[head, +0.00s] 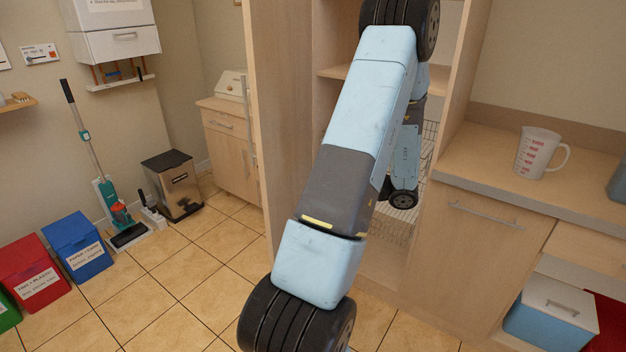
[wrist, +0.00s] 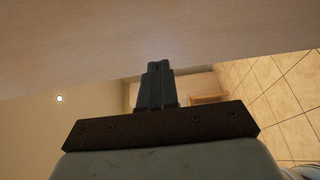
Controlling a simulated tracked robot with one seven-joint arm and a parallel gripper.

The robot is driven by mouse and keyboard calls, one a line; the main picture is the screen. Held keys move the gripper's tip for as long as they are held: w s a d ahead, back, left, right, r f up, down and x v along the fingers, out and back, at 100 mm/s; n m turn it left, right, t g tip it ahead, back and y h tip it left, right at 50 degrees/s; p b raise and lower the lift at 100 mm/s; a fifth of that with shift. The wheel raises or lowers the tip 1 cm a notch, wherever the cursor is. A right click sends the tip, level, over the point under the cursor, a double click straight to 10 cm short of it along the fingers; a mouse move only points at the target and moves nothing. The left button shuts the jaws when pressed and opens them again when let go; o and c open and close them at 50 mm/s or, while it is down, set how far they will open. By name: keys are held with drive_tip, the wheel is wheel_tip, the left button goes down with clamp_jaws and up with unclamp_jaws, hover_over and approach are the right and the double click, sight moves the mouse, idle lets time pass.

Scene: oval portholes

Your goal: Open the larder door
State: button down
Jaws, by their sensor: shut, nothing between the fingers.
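The larder is the tall pale-wood cabinet with an open front behind my arm; a shelf (head: 340,72) and wire baskets (head: 428,140) show inside. The larder door (head: 283,110) stands swung open on the left, its inner face towards the opening. A slim vertical bar handle (head: 247,125) shows at its outer left side. My arm crosses the opening and hides much of the interior; my gripper is hidden in the head view. In the wrist view my gripper (wrist: 157,68) is shut and empty, its tips close to a wooden panel (wrist: 160,30); I cannot tell whether they touch.
A worktop with a measuring jug (head: 538,152) and a drawer front (head: 490,225) stand right of the larder. On the left are a low cabinet (head: 228,140), a steel bin (head: 172,185), a mop (head: 90,140) and coloured bins (head: 78,245). Tiled floor (head: 170,290) is clear in front.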

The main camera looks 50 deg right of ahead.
sight(277, 175)
drive_tip(key=x, duration=1.2)
drive_tip(key=shift+w+a, duration=0.3)
